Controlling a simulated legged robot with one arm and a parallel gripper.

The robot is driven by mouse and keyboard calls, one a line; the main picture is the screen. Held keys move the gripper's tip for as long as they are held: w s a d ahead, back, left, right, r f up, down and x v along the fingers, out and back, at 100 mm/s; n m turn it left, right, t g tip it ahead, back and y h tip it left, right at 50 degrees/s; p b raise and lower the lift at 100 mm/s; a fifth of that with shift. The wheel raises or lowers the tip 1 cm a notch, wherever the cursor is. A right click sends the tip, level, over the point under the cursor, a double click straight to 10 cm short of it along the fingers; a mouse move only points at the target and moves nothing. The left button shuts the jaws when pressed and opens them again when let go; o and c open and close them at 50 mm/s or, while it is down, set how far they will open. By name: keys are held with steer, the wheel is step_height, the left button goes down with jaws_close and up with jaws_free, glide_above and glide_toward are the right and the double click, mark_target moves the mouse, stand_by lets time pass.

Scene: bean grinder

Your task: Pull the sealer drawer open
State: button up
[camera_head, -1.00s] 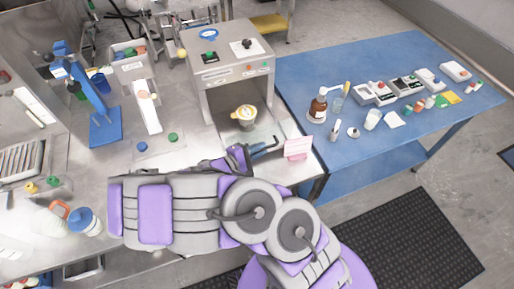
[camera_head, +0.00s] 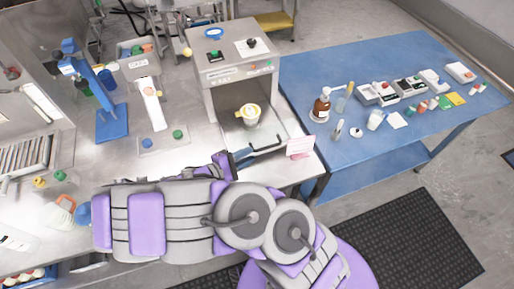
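The sealer (camera_head: 236,77) is a grey box-shaped machine on the steel counter, with an open front bay. A cup with a yellow-rimmed top (camera_head: 249,114) sits in its bay. The drawer's dark bar handle (camera_head: 267,146) shows at the front of the sealer, low and near the counter edge. My gripper (camera_head: 241,157) is just left of the handle, close to its left end. My purple and grey arm hides most of the gripper. I cannot tell whether it touches the handle or whether its fingers are open.
A pink card (camera_head: 300,147) stands right of the handle. A blue table (camera_head: 340,75) with bottles and small devices adjoins on the right.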

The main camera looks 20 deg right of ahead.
steer(key=p+v, duration=0.1)
steer(key=v, duration=0.9)
steer(key=shift+a+p, duration=0.2)
steer(key=shift+p, duration=0.1)
steer(key=shift+s+r, duration=0.1)
steer(key=s+d+r+m+g+y, duration=0.2)
steer(key=s+d+r+m+g, duration=0.15)
steer(key=d+r, duration=0.3)
steer(key=s+d+r+m+g+y, duration=0.2)
steer(key=s+d+r+m+g, duration=0.1)
steer(key=d+r+m+g, duration=0.3)
steer(key=s+a+r+t+y, duration=0.1)
steer(key=s+r+y, duration=0.2)
steer(key=s+y, duration=0.2)
steer(key=s+a+r+t+y, duration=0.1)
steer(key=s+r+y, duration=0.2)
steer(key=s, duration=0.9)
steer(key=y, duration=0.2)
steer(key=shift+r+m+t+y, duration=0.2)
steer(key=shift+m+t+y, duration=0.15)
steer(key=shift+y, duration=0.05)
steer(key=shift+w+a, duration=0.1)
